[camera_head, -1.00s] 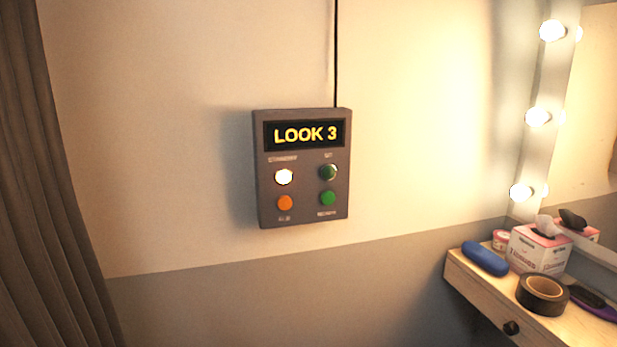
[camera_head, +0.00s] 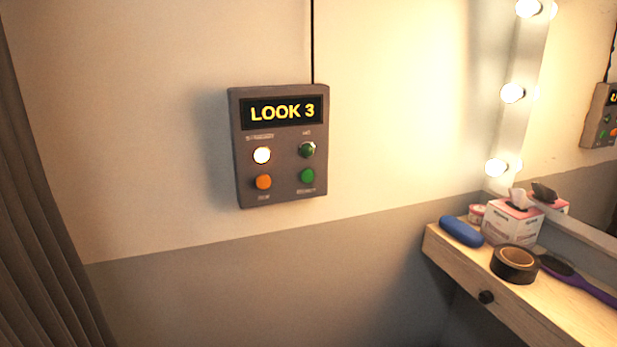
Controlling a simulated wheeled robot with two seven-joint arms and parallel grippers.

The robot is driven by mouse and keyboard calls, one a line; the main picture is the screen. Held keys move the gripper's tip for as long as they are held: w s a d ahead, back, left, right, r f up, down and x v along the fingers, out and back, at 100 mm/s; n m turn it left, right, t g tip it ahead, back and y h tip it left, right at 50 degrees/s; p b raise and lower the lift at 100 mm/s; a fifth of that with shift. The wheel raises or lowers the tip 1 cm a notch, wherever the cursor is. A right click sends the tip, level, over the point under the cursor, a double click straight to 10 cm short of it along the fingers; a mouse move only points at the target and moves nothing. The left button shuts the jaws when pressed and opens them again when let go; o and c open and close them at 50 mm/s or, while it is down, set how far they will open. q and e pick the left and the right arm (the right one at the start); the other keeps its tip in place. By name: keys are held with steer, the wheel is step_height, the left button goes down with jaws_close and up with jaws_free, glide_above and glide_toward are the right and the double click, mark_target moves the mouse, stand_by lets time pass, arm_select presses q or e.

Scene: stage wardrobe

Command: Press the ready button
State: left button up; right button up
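A grey control box (camera_head: 283,196) is fixed to the wall, left of the picture's middle. Its display (camera_head: 283,111) reads "LOOK 3" in yellow. Under it, a white lamp (camera_head: 262,155) at upper left is lit, and a dark green one (camera_head: 307,149) at upper right looks unlit. Below them are an orange button (camera_head: 263,182) at left and a green button (camera_head: 307,176) at right. The small labels are blurred; the one under the green button seems to start with R. Neither of my grippers is in view.
A wooden shelf (camera_head: 455,262) at the right holds a blue case (camera_head: 461,231), a tissue box (camera_head: 512,222), a black tape roll (camera_head: 514,265) and a purple brush (camera_head: 590,290). A mirror with bulbs is above. A curtain (camera_head: 40,230) hangs at left. Nothing blocks the box.

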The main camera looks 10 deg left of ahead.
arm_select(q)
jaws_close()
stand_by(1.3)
